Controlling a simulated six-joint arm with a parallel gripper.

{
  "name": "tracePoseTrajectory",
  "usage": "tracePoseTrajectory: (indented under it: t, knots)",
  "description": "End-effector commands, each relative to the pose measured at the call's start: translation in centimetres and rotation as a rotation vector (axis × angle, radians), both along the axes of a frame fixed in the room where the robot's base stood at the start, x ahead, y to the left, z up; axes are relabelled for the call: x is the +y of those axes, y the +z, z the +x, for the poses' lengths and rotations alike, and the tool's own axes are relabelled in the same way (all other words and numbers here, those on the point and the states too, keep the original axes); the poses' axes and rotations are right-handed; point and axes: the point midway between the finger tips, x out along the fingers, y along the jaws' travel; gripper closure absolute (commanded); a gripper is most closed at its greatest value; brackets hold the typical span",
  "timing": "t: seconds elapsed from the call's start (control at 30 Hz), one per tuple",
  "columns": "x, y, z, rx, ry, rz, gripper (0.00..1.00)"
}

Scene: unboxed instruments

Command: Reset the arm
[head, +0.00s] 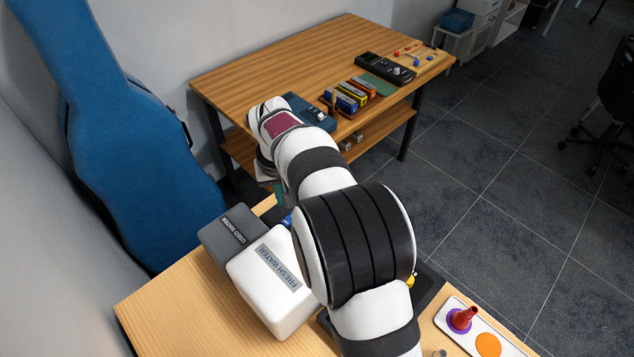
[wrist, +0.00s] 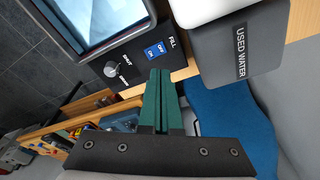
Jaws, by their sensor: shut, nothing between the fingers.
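My gripper (wrist: 160,74) is shut and empty; its two green fingers lie together in the wrist view. Its fingertips appear close to a black panel (wrist: 133,62) with a blue FILL switch (wrist: 155,51) and a dial (wrist: 124,70). I cannot tell whether they touch it. In the head view my arm stretches away over the near table, and only a bit of green of the gripper (head: 279,194) shows beneath the wrist. The rest of the gripper is hidden behind my arm.
On the near table (head: 185,307) stand a white FRESH WATER tank (head: 262,300) and a grey USED WATER tank (head: 222,238). A tray (head: 455,335) with a red cone is at right. A far table (head: 270,72) holds instruments. A blue case (head: 140,160) leans at left.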

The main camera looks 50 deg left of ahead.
Motion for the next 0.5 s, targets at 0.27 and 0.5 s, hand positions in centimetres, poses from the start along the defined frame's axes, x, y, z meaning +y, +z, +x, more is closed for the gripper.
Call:
tracePoseTrajectory:
  t: [0.27, 0.5]
  knots:
    - [-8.0, 4.6, 4.9, 0.035, -0.225, -0.002, 1.0]
    - [-32.1, 11.8, 4.5, 0.156, -0.876, 0.007, 1.0]
